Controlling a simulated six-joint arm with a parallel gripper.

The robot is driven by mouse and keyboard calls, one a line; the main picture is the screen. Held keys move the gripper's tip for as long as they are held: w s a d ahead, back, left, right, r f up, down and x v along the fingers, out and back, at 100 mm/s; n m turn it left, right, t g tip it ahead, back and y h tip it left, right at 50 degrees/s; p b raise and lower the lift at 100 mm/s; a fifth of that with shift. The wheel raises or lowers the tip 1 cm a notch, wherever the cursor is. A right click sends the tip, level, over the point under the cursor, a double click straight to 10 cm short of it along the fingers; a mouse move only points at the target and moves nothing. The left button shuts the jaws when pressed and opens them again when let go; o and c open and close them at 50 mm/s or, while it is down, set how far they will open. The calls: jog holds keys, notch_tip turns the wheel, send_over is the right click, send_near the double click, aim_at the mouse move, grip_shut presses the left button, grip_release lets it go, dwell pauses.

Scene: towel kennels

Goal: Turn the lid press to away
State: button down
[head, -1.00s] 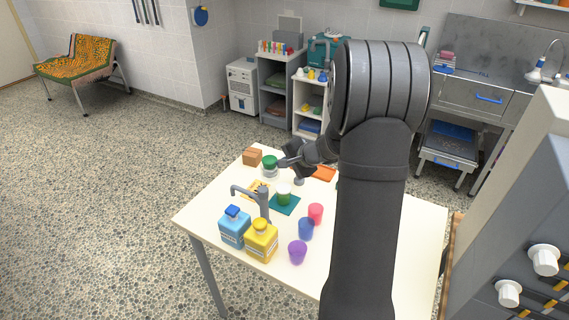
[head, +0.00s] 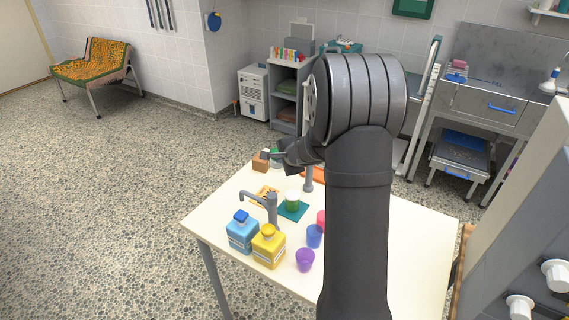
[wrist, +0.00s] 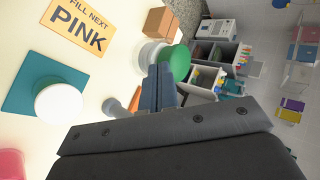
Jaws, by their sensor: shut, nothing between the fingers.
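A grey post (head: 308,180) stands on the white table (head: 225,205), its top hidden behind my arm. A second grey post with a bent arm pointing left (head: 262,203) stands nearer the front. I cannot tell for sure which is the lid press or how it is turned. My gripper (head: 268,155) is shut and empty, near the table's far edge. In the wrist view its fingertips (wrist: 160,72) are beside a green round lid or disc (wrist: 175,63) by a clear jar (wrist: 152,54); contact is unclear. A grey cylinder (wrist: 115,108) shows beside the fingers.
A brown box (head: 261,162) is close to my gripper. Blue (head: 241,233) and yellow (head: 268,248) bottles and several coloured cups crowd the front. The table's left front corner is clear.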

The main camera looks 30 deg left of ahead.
jog(key=shift+w+a+m+t, duration=0.4)
jog(key=shift+w+a, duration=0.6)
jog(key=shift+w, duration=0.3)
jog(key=s+d+r, duration=0.5)
jog(key=s+r, duration=0.1)
jog(key=s, duration=0.4)
jog(key=shift+s+d, duration=0.15)
jog(key=shift+s, duration=0.05)
